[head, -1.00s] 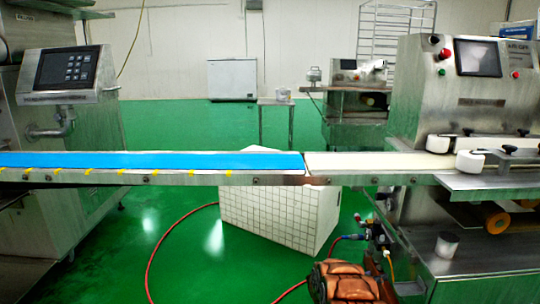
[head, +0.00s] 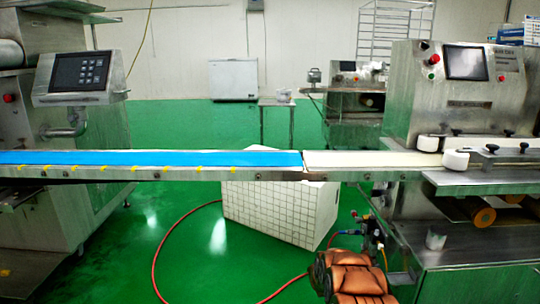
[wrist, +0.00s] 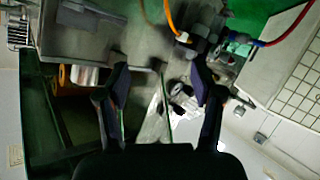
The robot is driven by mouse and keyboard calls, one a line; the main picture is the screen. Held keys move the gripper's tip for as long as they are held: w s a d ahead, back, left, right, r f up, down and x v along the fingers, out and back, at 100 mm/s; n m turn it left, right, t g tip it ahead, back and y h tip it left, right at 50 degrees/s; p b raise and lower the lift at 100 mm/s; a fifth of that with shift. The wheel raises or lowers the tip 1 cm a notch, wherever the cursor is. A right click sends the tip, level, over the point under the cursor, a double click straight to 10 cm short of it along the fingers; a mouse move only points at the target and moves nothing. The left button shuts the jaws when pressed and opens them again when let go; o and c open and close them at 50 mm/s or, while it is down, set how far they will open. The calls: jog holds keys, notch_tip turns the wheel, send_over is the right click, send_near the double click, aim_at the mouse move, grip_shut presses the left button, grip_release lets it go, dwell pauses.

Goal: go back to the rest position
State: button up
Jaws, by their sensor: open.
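My gripper (wrist: 160,85) shows in the wrist view with its two dark fingers spread apart. Nothing is between the fingertips. Behind them are the steel machine, hoses and the green floor, seen at a rolled angle.
A conveyor with a blue belt (head: 150,158) and a white belt (head: 370,159) crosses the head view. Steel machines stand at left (head: 75,130) and right (head: 465,90). A white tiled box (head: 280,208) is under the belt. A red hose (head: 165,240) lies on the green floor (head: 190,120).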

jog(key=w+a+r+n+t+y+p, duration=0.1)
jog(key=a+r+y+p, duration=0.3)
jog(key=a+r, duration=0.5)
jog(key=w+a+r+n+t+y+p, duration=0.1)
jog(key=w+a+r+n+y+p, duration=0.15)
jog(key=a+r+p, duration=0.65)
jog(key=s+a+r+n+g+y+p, duration=0.1)
jog(key=s+a+r+y+p, duration=0.2)
jog(key=s+r, duration=0.55)
jog(key=s+a+r+n+g+y+p, duration=0.1)
jog(key=s+a+r+y, duration=0.35)
jog(key=r, duration=0.75)
jog(key=s+a+r+n+g+p, duration=0.15)
jog(key=s+r+p, duration=0.35)
jog(key=s, duration=0.6)
jog(key=s+a+r+g+p, duration=0.1)
jog(key=s+r+g+p, duration=0.25)
jog(key=s+r, duration=0.55)
jog(key=s+d+r+g+h+p, duration=0.1)
jog(key=s+d+r+p, duration=0.1)
jog(key=s, duration=0.8)
jog(key=s+d+r+g+h+p, duration=0.1)
jog(key=s+d+p, duration=0.3)
jog(key=s, duration=0.7)
jog(key=s+d+r+m+g+h+p, duration=0.1)
jog(key=s+d+r+g+p, duration=0.2)
jog(key=s, duration=0.7)
jog(key=shift+s+d+r, duration=0.35)
jog(key=shift+s+r, duration=0.05)
